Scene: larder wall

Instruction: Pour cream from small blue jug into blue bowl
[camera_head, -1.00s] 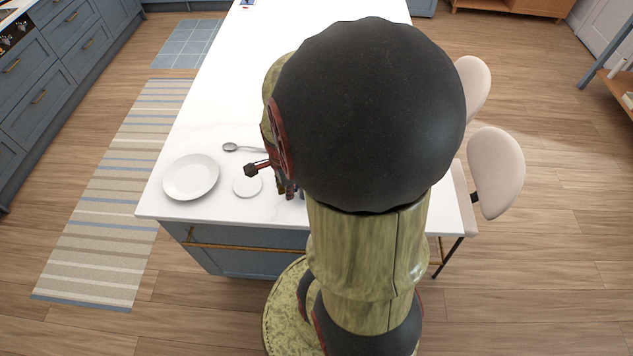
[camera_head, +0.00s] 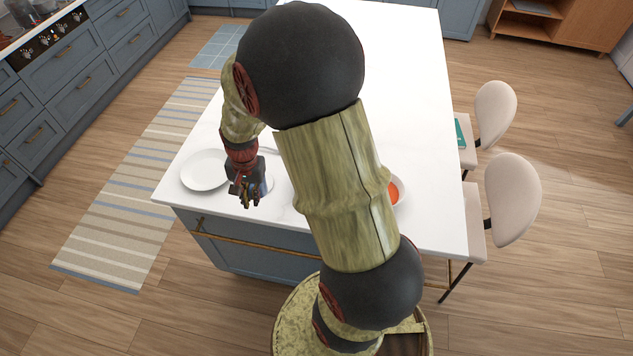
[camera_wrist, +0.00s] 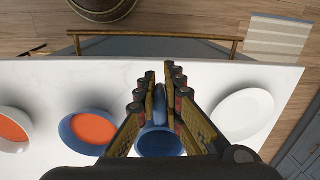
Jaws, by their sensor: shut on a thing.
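My gripper (camera_head: 247,192) is low over the near left part of the white island top. In the wrist view its fingers (camera_wrist: 164,78) are closed in on the small blue jug (camera_wrist: 160,143), which shows between and below them. The exact grip point on the jug is partly hidden by the fingers. The blue bowl (camera_wrist: 66,130) stands left of the jug in the wrist view, with orange contents inside. In the head view my arm hides the blue bowl.
A white plate (camera_head: 205,170) lies left of my gripper; it also shows in the wrist view (camera_wrist: 245,112). A white bowl with orange contents (camera_head: 400,190) stands right of my arm. Chairs (camera_head: 512,200) line the right side. The far worktop (camera_head: 410,60) looks clear.

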